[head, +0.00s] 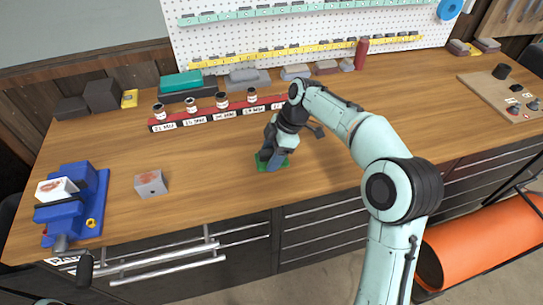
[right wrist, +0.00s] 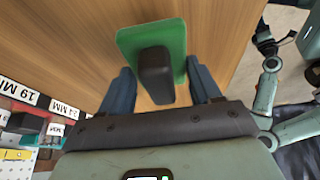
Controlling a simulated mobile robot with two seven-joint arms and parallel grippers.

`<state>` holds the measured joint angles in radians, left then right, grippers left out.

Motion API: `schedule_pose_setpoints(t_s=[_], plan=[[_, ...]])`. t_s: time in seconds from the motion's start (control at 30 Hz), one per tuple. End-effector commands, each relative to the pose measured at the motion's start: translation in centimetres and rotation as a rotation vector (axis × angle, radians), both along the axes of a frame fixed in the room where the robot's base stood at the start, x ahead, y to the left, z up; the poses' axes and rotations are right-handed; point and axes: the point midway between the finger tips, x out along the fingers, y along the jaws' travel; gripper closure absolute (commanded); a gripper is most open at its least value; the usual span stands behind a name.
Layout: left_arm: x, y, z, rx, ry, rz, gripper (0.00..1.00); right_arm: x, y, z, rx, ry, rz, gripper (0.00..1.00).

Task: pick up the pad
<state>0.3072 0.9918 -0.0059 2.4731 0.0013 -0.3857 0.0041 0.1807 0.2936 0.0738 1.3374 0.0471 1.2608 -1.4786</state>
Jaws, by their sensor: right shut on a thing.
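The pad is a flat green plate with a dark upright block on it. In the head view the green pad (head: 284,164) shows near the front edge of the bench, partly hidden by my right gripper (head: 271,158). In the right wrist view the pad (right wrist: 130,38) lies beneath the fingers. My right gripper (right wrist: 158,88) points down and is shut on the dark block, one blue-grey finger on each side. I cannot tell whether the pad touches the bench. My left gripper is not in view.
A red rack (head: 206,116) with labelled slots and small jars stands behind the gripper. A grey block (head: 151,184) and a blue vise (head: 75,205) are at left. A wooden board (head: 490,93) lies at far right. The bench right of the pad is mostly clear.

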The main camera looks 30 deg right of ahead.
Motion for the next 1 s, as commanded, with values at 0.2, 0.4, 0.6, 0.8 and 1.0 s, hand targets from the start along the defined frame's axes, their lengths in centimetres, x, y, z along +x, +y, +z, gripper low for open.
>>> schedule_pose_setpoints(t_s=[0.2, 0.4, 0.6, 0.8, 1.0], plan=[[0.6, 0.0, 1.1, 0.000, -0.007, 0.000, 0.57, 0.1, 0.0, 5.0, -0.001, -0.008, 0.000, 0.67], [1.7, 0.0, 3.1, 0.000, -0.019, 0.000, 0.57, 0.2, 0.0, 11.2, -0.001, -0.009, 0.001, 0.67], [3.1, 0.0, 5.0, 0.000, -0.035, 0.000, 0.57, 0.2, 0.0, 15.9, 0.000, -0.006, 0.000, 0.67], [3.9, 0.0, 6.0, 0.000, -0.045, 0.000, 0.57, 0.1, 0.0, 18.2, 0.000, -0.004, 0.001, 0.67], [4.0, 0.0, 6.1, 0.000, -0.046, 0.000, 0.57, 0.0, 0.0, 18.6, 0.000, 0.000, 0.000, 0.67]])
